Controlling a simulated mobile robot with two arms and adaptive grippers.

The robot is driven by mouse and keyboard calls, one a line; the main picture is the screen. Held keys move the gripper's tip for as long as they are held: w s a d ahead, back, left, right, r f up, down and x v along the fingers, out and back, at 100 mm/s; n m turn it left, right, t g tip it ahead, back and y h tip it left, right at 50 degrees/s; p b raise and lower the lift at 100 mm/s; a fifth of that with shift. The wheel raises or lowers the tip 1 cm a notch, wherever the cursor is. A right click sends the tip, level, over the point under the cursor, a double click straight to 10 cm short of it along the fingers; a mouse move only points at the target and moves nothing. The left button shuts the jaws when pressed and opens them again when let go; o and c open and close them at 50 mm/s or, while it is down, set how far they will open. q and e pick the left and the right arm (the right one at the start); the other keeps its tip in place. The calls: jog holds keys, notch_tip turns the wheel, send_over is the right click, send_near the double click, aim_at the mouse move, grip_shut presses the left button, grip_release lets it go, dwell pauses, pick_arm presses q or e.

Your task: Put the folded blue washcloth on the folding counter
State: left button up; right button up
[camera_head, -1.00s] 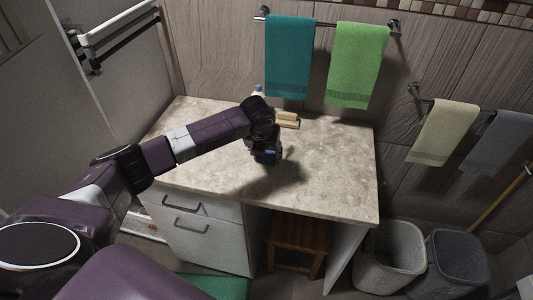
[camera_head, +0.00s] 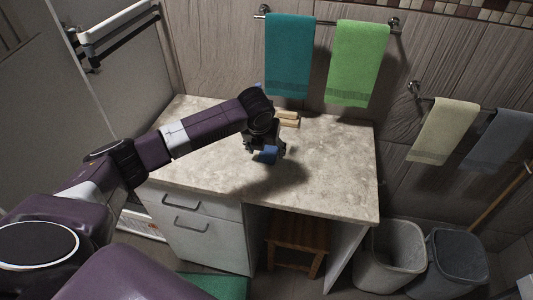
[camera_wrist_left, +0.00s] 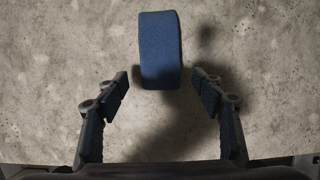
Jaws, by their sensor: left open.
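The folded blue washcloth (camera_head: 267,156) rests on the pale stone-look top of the folding counter (camera_head: 335,170), near its middle. It also shows as a dark blue block in the left wrist view (camera_wrist_left: 160,45), at the upper centre. My left gripper (camera_head: 265,149) is directly above and beside it in the head view. In the wrist view its fingers (camera_wrist_left: 161,82) are spread wide, with a gap on both sides of the cloth, and are empty. The gripper hides part of the cloth in the head view. My right gripper is not in view.
Tan blocks (camera_head: 288,119) lie behind the gripper near the wall. Teal (camera_head: 288,55) and green (camera_head: 357,63) towels hang above the counter. Bins (camera_head: 390,257) stand at the right and a wooden stool (camera_head: 297,240) is underneath. The counter's right side is clear.

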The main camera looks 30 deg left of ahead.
pick_arm(q)
jog(key=a+v, duration=0.1)
jog(key=v, duration=0.8)
jog(key=shift+d+r+b, duration=0.25)
jog(key=shift+d+b, duration=0.2)
jog(key=shift+d, duration=0.05)
jog(key=shift+s, duration=0.15)
